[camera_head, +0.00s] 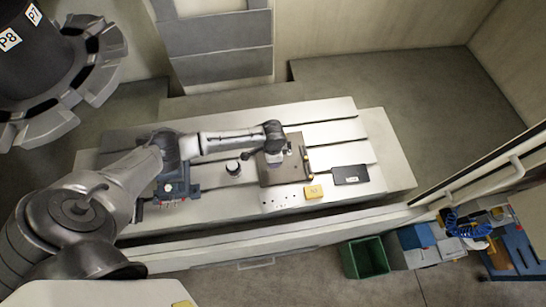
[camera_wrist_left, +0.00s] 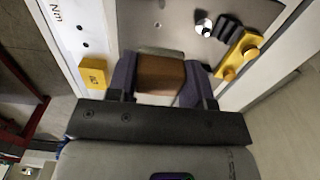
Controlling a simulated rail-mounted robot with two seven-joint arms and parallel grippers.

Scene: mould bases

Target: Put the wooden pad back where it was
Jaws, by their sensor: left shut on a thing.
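The brown wooden pad (camera_wrist_left: 160,75) is between the two dark purple fingers of my left gripper (camera_wrist_left: 160,82) in the wrist view. The fingers are shut on it from both sides. Behind the pad lies the grey steel plate (camera_wrist_left: 178,35); I cannot tell whether the pad touches it. In the head view my left gripper (camera_head: 275,158) points down over the steel plate (camera_head: 283,175) on the slotted table. The pad itself cannot be made out there, as the wrist and gripper cover that spot. My right gripper is not in view.
A yellow bar with knobs (camera_wrist_left: 238,58) stands on the steel plate's edge. A round cylinder (camera_head: 233,168) stands left of the plate.

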